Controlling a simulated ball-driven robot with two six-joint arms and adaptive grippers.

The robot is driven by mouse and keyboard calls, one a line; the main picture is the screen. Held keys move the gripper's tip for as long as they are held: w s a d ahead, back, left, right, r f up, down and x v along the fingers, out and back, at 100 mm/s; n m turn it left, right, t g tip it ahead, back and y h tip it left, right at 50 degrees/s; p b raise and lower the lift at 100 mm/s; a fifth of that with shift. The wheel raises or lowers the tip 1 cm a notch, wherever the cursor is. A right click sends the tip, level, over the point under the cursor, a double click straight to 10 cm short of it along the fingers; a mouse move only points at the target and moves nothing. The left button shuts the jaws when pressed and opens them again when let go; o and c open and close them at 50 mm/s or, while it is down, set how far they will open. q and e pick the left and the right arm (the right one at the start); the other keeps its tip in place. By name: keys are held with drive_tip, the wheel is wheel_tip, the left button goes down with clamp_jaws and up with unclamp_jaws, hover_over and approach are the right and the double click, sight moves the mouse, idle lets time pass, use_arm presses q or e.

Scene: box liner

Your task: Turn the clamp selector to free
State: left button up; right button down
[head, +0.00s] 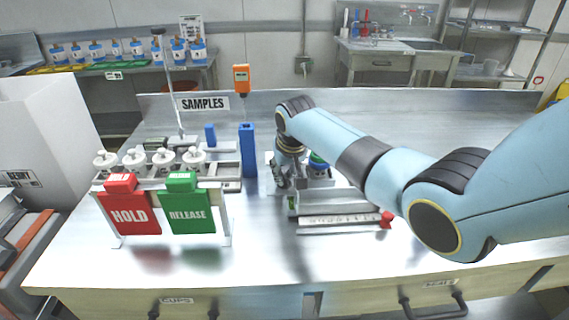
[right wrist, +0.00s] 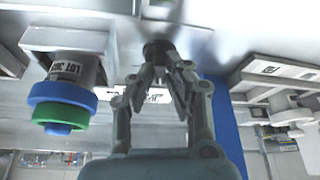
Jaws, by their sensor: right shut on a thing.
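My right gripper (head: 281,184) is at the left side of a metal fixture (head: 345,208) on the bench. In the right wrist view the gripper (right wrist: 160,65) is shut on a small dark knob (right wrist: 157,47), which looks like the clamp selector. The fingers cover much of it, so its pointing direction cannot be read. A grey container (right wrist: 80,72) with a blue and green lid, labelled LOT, is held at the fixture beside the gripper. In the head view the container (head: 319,168) is partly hidden behind my arm. My left gripper is not in view.
A scale with a red pointer (head: 386,219) lies along the fixture's front. A blue post (head: 248,150) stands left of the gripper. Red HOLD (head: 130,212) and green RELEASE (head: 188,212) signs stand front left, before several white-capped bottles (head: 164,158). The front middle bench is clear.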

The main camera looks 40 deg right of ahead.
drive_tip(key=shift+s+d+f+n+y+p, duration=0.1)
drive_tip(key=shift+n+y+p, duration=0.2)
drive_tip(key=shift+n, duration=0.5)
drive_tip(key=shift+s+f+n+y+p, duration=0.1)
drive_tip(key=shift+n+y+p, duration=0.2)
drive_tip(key=shift+n, duration=0.8)
drive_tip(key=c, duration=1.4)
unclamp_jaws()
drive_tip(key=shift+w, duration=0.2)
drive_tip(key=shift+o, duration=0.2)
drive_tip(key=shift+r, duration=0.15)
drive_tip(key=v, duration=1.1)
drive_tip(key=shift+s+r, duration=0.25)
drive_tip(key=shift+r, duration=0.1)
